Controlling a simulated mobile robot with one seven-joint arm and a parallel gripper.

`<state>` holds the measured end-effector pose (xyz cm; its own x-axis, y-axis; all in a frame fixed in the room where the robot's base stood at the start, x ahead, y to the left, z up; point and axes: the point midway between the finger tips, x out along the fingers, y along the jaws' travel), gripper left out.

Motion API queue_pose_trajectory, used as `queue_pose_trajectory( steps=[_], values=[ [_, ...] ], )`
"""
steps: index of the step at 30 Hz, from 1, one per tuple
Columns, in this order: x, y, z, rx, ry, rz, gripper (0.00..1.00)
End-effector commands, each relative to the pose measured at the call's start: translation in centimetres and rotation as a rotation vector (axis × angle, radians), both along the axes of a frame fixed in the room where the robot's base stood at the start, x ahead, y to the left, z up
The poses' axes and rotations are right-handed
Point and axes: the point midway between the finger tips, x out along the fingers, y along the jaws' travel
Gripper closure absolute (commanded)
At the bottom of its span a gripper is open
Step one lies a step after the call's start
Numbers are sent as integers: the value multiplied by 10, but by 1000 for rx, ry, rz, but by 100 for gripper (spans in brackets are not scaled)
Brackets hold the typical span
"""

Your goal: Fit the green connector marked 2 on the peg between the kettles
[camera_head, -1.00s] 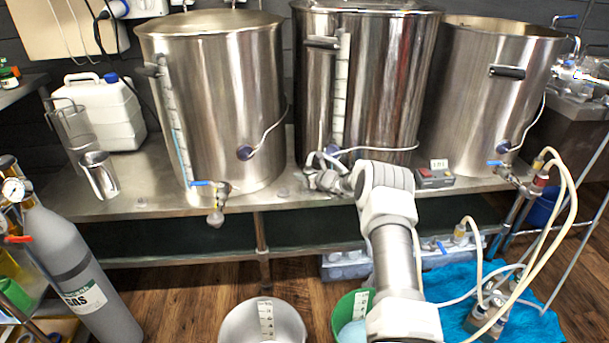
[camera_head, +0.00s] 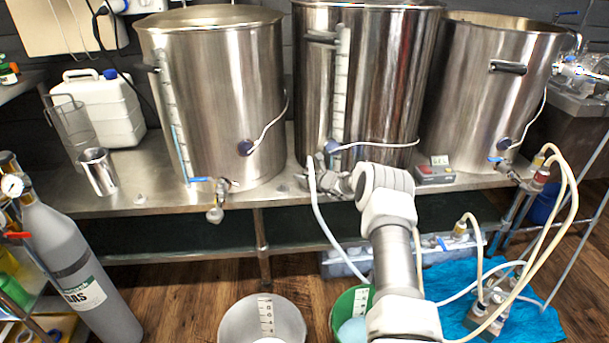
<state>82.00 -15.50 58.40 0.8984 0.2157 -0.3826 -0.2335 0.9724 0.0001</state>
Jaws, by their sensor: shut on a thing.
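My gripper (camera_head: 325,181) is in front of the middle kettle (camera_head: 365,85), low near the table top. Its jaws are small in view and partly hidden by my wrist. A white hose (camera_head: 318,210) rises to the jaws and hangs down in front of the table, and its upper end seems held there. I cannot make out a green connector or a mark 2.
The right kettle (camera_head: 485,90) has a valve and several hoses. A red and grey box (camera_head: 434,174) sits right of my wrist. A white bucket (camera_head: 240,322) and a green bucket (camera_head: 340,318) stand on the floor. The left kettle's tap (camera_head: 215,212) juts past the table edge.

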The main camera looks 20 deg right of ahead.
Motion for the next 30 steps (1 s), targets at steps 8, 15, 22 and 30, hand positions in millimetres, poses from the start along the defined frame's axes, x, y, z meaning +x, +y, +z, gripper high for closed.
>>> queue_pose_trajectory(
  steps=[8, 15, 22, 30],
  values=[
    [0, 0, -3, 0, -1, 0, 37],
    [0, 0, -3, 0, 0, 0, 20],
    [-2, -1, -2, 1, 1, 0, 20],
    [-25, -7, 10, 2, 3, -2, 20]
  ],
)
